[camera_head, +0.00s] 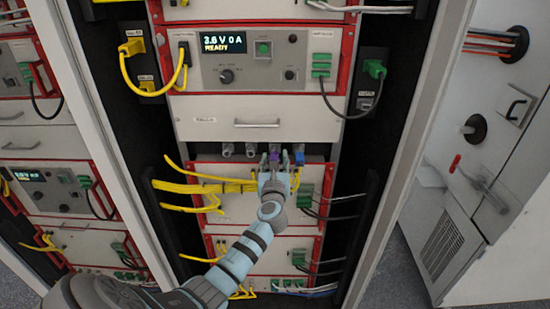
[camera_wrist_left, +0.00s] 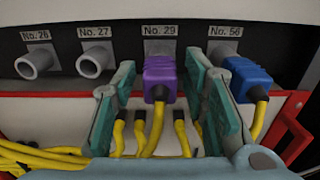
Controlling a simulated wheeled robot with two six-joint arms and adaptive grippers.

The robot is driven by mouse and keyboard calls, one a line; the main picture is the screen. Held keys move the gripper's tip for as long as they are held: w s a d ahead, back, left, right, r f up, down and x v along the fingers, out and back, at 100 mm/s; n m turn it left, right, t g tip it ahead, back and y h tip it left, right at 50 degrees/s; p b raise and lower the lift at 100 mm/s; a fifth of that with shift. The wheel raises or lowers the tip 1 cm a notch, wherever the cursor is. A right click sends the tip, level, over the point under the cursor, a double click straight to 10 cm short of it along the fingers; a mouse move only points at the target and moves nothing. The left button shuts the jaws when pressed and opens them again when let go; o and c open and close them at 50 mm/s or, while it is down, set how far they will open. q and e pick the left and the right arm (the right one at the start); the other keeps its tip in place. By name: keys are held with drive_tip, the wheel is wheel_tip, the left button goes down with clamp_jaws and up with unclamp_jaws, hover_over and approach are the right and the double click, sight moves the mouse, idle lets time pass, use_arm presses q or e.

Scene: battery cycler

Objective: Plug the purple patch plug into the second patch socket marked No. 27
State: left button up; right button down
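The purple patch plug (camera_wrist_left: 160,76) sits under the label No. 29 in the left wrist view, seated in the third socket of the row, with a yellow cable hanging from it. It also shows in the head view (camera_head: 274,154). The socket marked No. 27 (camera_wrist_left: 95,60) is a bare grey barrel just left of it, with nothing plugged in. My left gripper (camera_wrist_left: 160,85) has its two teal fingers on either side of the purple plug, with a visible gap on each side. It is open and not gripping the plug. My right gripper is not in view.
An empty socket No. 26 (camera_wrist_left: 35,64) lies at the far left of the row. A blue plug (camera_wrist_left: 246,76) sits at No. 56, close to my right-hand finger. Yellow cables (camera_head: 205,186) run left below the row. A closed drawer (camera_head: 220,122) is above.

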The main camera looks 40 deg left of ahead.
use_arm(q)
drive_tip(key=c, duration=0.8)
drive_tip(key=shift+s+d+p, duration=0.25)
drive_tip(key=shift+p, duration=0.1)
drive_tip(key=shift+p+v, duration=1.45)
drive_tip(key=shift+v, duration=1.5)
drive_tip(key=shift+f, duration=0.15)
drive_tip(key=s+a, duration=0.4)
drive_tip(key=s, duration=0.3)
drive_tip(key=shift+b+x, duration=1.55)
drive_tip(key=shift+x, duration=1.35)
